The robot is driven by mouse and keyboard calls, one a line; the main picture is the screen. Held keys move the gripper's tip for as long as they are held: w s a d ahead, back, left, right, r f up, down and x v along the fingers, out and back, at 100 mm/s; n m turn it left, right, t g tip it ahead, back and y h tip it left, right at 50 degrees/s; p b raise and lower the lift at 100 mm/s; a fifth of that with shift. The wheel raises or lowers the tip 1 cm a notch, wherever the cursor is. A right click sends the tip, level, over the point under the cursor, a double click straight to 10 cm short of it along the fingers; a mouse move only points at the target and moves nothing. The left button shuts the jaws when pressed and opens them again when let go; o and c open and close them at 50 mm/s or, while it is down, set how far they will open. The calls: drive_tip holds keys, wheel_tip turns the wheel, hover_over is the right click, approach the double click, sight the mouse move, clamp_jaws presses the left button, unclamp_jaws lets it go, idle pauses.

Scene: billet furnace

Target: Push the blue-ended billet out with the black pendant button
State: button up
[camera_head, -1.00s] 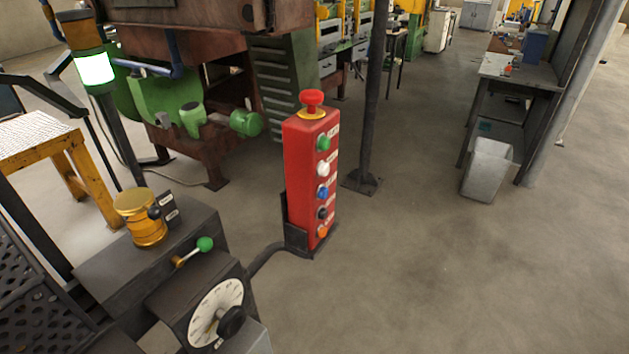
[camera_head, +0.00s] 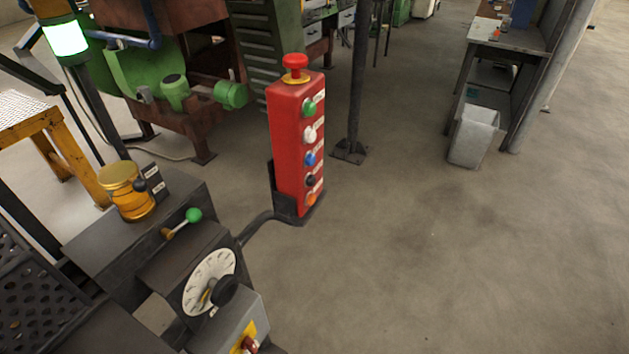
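The red pendant box (camera_head: 284,135) stands upright in a dark holder, left of the middle of the picture. It has a red mushroom button on a yellow ring (camera_head: 295,66) on top. Down its face are a green button (camera_head: 309,107), a white button (camera_head: 311,134), a blue button (camera_head: 309,159), the black button (camera_head: 310,180) and an orange button (camera_head: 311,200). Small labels sit beside the buttons, too small to read. No billet shows. My gripper is not in view.
A dark console (camera_head: 150,235) at lower left carries a yellow cap, a green-knobbed lever and a dial (camera_head: 209,283). A dark post (camera_head: 359,80) stands behind the pendant. A grey bin (camera_head: 473,138) and a workbench (camera_head: 510,45) are at right. The floor at right is clear.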

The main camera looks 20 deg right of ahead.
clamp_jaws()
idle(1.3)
